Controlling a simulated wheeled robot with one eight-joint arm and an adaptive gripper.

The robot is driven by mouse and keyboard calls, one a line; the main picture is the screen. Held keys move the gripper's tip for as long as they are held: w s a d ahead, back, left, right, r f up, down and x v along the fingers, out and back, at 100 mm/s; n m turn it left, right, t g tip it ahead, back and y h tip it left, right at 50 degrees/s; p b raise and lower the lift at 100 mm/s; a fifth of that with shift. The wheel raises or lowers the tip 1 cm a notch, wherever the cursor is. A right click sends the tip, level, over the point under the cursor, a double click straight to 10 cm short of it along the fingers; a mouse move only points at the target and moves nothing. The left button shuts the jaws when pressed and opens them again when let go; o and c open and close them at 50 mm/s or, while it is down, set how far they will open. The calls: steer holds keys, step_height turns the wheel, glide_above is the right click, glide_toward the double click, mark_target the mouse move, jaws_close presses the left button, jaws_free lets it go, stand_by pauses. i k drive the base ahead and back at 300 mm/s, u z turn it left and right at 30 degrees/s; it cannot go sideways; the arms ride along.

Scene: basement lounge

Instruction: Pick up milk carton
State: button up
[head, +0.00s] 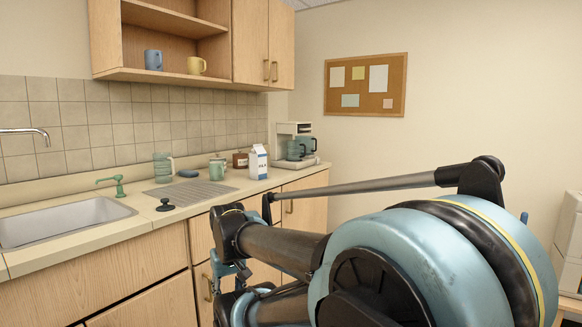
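The milk carton (258,162) is white with blue markings and a gabled top. It stands upright on the counter near its right end, in front of the coffee maker. My arm fills the lower right foreground. What appears to be my gripper (224,272) is low beside the cabinet fronts, below the counter top and apart from the carton. It is partly hidden by my arm, and its fingers cannot be made out clearly.
Wall cabinets (263,45) hang above. The counter just in front of the carton is clear.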

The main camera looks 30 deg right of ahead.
mark_target(257, 155)
steer(key=z, duration=0.55)
steer(key=k, duration=1.3)
steer(key=z, duration=0.55)
steer(key=i, duration=2.05)
steer(key=u, duration=0.3)
